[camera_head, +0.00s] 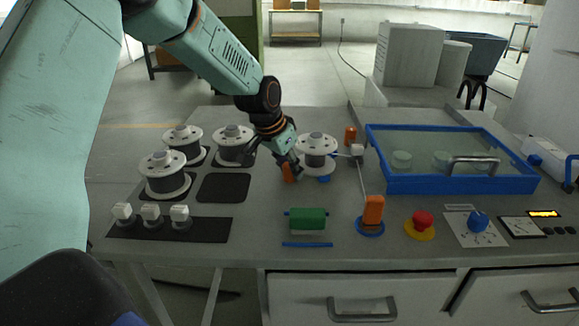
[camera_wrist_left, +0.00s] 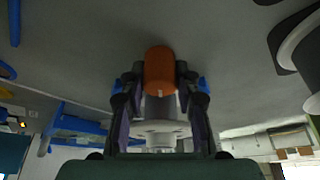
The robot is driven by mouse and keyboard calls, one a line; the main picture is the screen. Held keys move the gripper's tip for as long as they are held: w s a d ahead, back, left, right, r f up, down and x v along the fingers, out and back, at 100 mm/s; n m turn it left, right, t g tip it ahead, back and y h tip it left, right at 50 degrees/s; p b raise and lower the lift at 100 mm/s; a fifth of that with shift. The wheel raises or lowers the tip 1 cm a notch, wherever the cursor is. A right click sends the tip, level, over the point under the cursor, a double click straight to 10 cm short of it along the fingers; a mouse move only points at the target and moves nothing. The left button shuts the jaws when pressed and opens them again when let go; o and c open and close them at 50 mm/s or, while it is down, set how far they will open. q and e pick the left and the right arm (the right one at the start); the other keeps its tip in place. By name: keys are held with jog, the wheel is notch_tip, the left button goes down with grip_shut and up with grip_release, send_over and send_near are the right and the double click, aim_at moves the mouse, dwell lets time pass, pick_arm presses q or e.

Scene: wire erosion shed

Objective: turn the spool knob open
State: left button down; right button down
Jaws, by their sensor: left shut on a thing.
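The orange knob (camera_head: 287,174) is low at the near left side of a white-flanged spool (camera_head: 316,142) mounted on the grey bench. My left gripper (camera_head: 291,160) reaches down from the upper left onto this knob. In the left wrist view the knob (camera_wrist_left: 160,68) sits between the two fingertips, and the left gripper (camera_wrist_left: 160,80) is shut on it. The white spool (camera_wrist_left: 160,127) shows beyond it there, between the fingers. The gripper hides part of the knob in the head view. My right gripper is not seen.
Three loose spools (camera_head: 165,173) stand at the left on dark pads. A blue-framed tray (camera_head: 455,185) with a clear cover is at the right.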

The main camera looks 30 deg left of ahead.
pick_arm(q)
jog(key=shift+r+n+y+p, duration=0.2)
jog(key=shift+n+y+p, duration=0.3)
jog(key=shift+n+p, duration=1.3)
jog(key=shift+m+p, duration=0.3)
jog(key=shift+p, duration=0.55)
jog(key=shift+f+n+y, duration=0.15)
jog(key=shift+n+y, duration=0.15)
jog(key=shift+n, duration=0.3)
jog(key=shift+f+n+y+b, duration=0.1)
jog(key=shift+n+y+b, duration=0.2)
jog(key=shift+n, duration=0.4)
jog(key=n+b, duration=0.2)
jog(key=n+y+b, duration=0.1)
jog(key=n+b, duration=0.1)
jog(key=b, duration=0.1)
jog(key=shift+w+d+f+y, duration=0.1)
jog(key=shift+f+y, duration=0.05)
jog(key=shift+y, duration=0.15)
jog(key=n+g+b, duration=0.1)
jog(key=n+b, duration=0.1)
jog(key=shift+n+y, duration=0.3)
jog(key=shift+n, duration=0.1)
jog(key=shift+n+g+b, duration=0.3)
jog(key=shift+n+b, duration=0.1)
jog(key=shift+n, duration=0.3)
jog(key=shift+r+n+g+y, duration=0.25)
jog(key=shift+n+g, duration=0.25)
jog(key=shift+n, duration=0.7)
jog(key=shift+y, duration=0.25)
